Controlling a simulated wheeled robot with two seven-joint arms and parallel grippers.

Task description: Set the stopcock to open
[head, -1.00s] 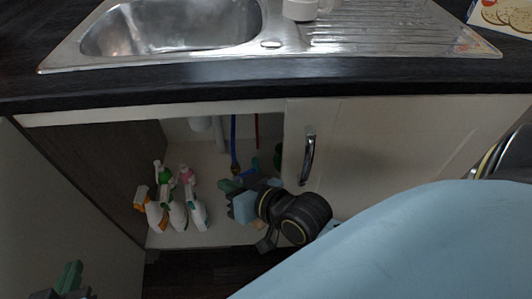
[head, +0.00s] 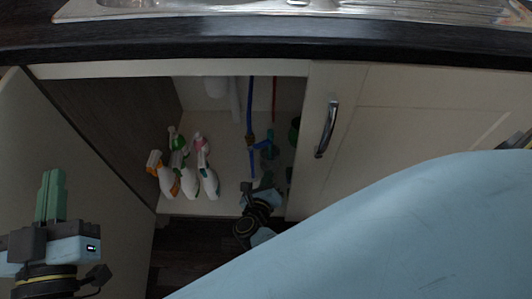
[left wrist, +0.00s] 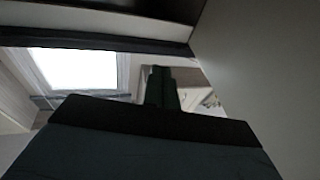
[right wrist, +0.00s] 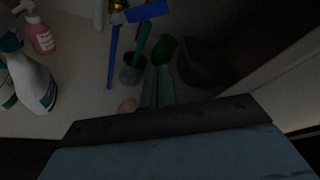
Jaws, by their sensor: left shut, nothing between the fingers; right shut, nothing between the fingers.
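The stopcock's brass body (right wrist: 118,10) sits on a blue pipe (right wrist: 110,62) at the top of the right wrist view. Its blue lever (right wrist: 148,11) points right, across the pipe; it also shows in the head view (head: 262,145). My right gripper (head: 268,178) is inside the cupboard, low and in front of the stopcock. In the right wrist view its green fingers (right wrist: 157,86) are together and empty, apart from the lever. My left gripper (head: 50,178) is shut and empty at the far left, outside the cupboard; its fingers show in the left wrist view (left wrist: 160,85).
Several spray bottles (head: 187,180) stand left in the cupboard. A grey pot (right wrist: 130,72) and a dark bucket (right wrist: 195,65) stand near my right fingers. A red pipe (head: 274,98) runs behind. The closed door (head: 400,120) bounds the opening on the right; the open door (head: 70,140) is at left.

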